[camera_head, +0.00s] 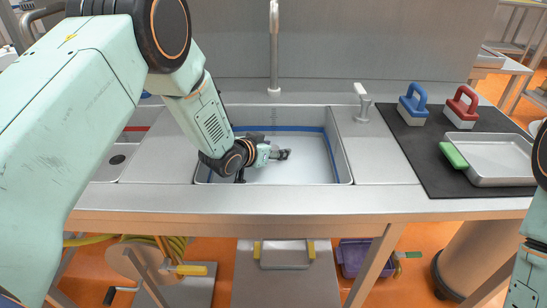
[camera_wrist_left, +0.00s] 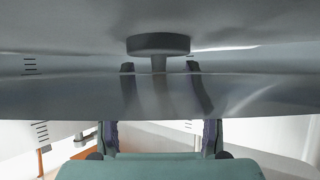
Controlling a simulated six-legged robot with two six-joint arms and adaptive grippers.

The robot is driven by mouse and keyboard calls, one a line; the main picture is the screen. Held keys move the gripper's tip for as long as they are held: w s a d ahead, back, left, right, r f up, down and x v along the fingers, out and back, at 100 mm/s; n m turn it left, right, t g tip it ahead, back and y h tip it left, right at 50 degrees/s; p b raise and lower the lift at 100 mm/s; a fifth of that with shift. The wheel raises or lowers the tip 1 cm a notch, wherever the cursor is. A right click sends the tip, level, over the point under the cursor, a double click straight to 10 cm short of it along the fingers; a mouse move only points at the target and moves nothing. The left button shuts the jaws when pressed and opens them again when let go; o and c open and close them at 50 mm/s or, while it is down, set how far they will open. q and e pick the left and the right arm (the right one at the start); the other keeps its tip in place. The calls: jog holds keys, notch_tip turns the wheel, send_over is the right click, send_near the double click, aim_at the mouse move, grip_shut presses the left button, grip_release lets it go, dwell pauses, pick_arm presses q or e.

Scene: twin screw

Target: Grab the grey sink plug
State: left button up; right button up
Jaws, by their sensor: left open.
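The grey sink plug (camera_wrist_left: 158,44) shows in the left wrist view as a dark, flat disc with a short stem, just beyond my left fingertips. Its stem points back towards the gripper and lies between the two fingers. My left gripper (camera_head: 284,154) is down inside the sink (camera_head: 310,172), low over the basin floor. In the left wrist view this gripper (camera_wrist_left: 160,70) is open, with a gap on each side of the stem. My right gripper is out of view; only part of that arm shows at the right edge.
A tap (camera_head: 274,50) stands behind the sink and a small lever (camera_head: 362,102) to its right. On the black mat (camera_head: 420,160) are a blue-handled tool (camera_head: 413,103), a red-handled tool (camera_head: 461,106), a green-handled item (camera_head: 453,155) and a metal tray (camera_head: 500,180).

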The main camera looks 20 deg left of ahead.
pick_arm(q)
jog(key=shift+r, duration=0.1)
grip_shut()
dwell(0.3)
